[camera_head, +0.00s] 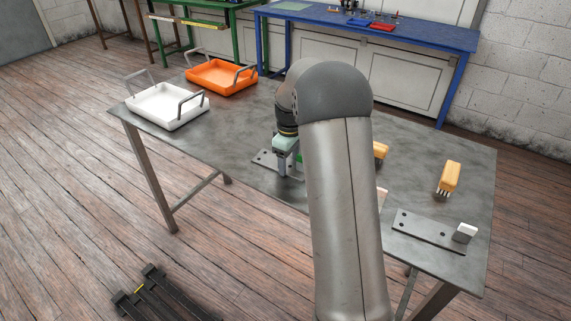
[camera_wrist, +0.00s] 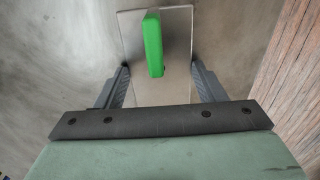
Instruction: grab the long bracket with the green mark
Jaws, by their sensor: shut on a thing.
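The long bracket with the green mark is a flat grey metal plate (camera_wrist: 132,38) with an upright green block (camera_wrist: 153,45) on it. In the head view the bracket (camera_head: 264,158) is at the middle of the table, partly hidden by my arm. My gripper (camera_wrist: 159,72) is shut on this bracket, with one finger at each long side of the plate. In the head view my gripper (camera_head: 287,160) points down at it. I cannot tell whether the plate touches the tabletop.
Orange-handled brushes (camera_head: 450,176) (camera_head: 380,150) are nearby. A white tray (camera_head: 168,108) and an orange tray (camera_head: 221,77) stand at the left. My arm hides part of the table (camera_head: 240,125).

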